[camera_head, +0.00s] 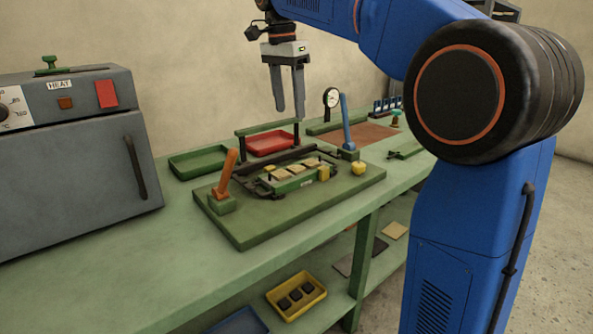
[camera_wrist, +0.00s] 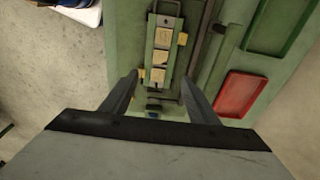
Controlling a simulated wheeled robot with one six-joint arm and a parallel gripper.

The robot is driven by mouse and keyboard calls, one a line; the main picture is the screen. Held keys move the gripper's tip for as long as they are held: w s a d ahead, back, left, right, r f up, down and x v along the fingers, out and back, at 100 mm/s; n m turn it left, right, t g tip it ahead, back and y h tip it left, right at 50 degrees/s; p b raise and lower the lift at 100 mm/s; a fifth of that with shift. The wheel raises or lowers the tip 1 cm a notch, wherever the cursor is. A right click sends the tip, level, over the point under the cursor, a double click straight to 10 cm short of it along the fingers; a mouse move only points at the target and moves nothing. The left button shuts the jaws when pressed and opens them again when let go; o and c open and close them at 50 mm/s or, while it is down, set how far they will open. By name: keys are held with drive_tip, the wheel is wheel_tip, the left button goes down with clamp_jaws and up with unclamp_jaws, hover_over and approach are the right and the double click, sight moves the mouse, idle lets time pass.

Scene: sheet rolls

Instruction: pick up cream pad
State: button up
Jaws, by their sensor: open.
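Several small cream pads (camera_head: 282,173) sit in a row in a narrow green holder (camera_head: 293,184) on the green base board. In the wrist view, cream pads (camera_wrist: 162,37) show in a column along the holder, the lowest lying between my fingertips in the picture. A larger cream square (camera_head: 395,230) lies on the lower shelf. My gripper (camera_head: 290,112) points down, open and empty, high above the board and apart from the pads. The fingers (camera_wrist: 160,77) also show spread in the wrist view.
An orange lever (camera_head: 228,170) and a blue lever (camera_head: 346,122) stand on either side of the holder. A red tray (camera_head: 270,143) and green tray (camera_head: 199,161) lie behind. A grey heater (camera_head: 70,165) stands left. A yellow tray (camera_head: 296,296) holds dark blocks below.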

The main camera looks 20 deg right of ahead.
sight(296, 167)
drive_tip(key=f, duration=0.5)
drive_tip(key=d+f, duration=0.1)
drive_tip(key=f, duration=0.5)
drive_tip(key=d+f, duration=0.1)
drive_tip(key=f, duration=0.4)
drive_tip(key=shift+w+f, duration=0.3)
drive_tip(key=shift+w, duration=0.05)
drive_tip(key=shift+f, duration=0.1)
drive_tip(key=c, duration=1.1)
